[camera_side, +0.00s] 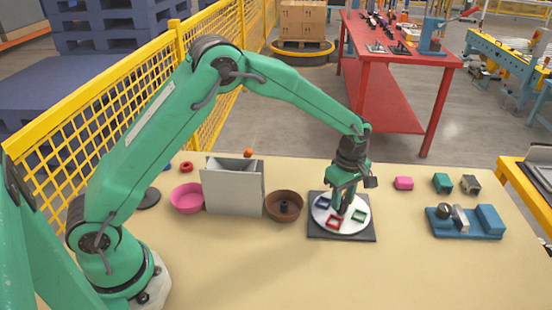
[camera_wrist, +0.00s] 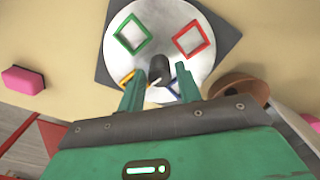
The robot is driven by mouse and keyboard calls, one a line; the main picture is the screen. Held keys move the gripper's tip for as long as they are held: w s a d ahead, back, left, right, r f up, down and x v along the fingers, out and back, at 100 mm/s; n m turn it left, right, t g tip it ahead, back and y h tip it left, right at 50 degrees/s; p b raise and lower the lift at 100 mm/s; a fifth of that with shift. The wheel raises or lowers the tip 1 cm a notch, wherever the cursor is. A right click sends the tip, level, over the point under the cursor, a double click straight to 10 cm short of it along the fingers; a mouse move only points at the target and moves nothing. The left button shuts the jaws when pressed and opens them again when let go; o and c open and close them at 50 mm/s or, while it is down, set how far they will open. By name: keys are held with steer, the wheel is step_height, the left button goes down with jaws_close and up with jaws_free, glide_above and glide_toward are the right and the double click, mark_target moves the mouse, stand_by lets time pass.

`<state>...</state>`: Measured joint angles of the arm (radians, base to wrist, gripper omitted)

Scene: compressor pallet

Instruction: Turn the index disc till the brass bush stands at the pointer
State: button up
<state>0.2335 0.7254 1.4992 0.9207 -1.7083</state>
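The white index disc (camera_side: 345,226) lies on a dark square base plate (camera_side: 368,236); the disc also fills the top of the wrist view (camera_wrist: 165,20). It carries a green square frame (camera_wrist: 120,42), a red one (camera_wrist: 180,45), and blue and yellow ones partly hidden by my fingers. A dark upright post (camera_wrist: 159,68) stands near the disc's middle. My gripper (camera_wrist: 159,80) is low over the disc, its two fingers apart on either side of the post, with gaps showing. I cannot make out the brass bush or the pointer.
A brown bowl (camera_side: 284,206), a grey box-like stand (camera_side: 219,192) and a pink bowl (camera_side: 187,203) stand left of the disc. Pink (camera_side: 403,183) and green (camera_side: 442,183) blocks and a blue fixture (camera_side: 482,226) are right. The front table is clear.

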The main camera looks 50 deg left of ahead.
steer(key=shift+f, duration=0.7)
steer(key=shift+c, duration=0.2)
jaws_close()
steer(key=shift+n, duration=0.3)
steer(key=shift+r+n, duration=0.1)
steer(key=shift+n, duration=2)
steer(key=shift+o, duration=0.2)
jaws_free()
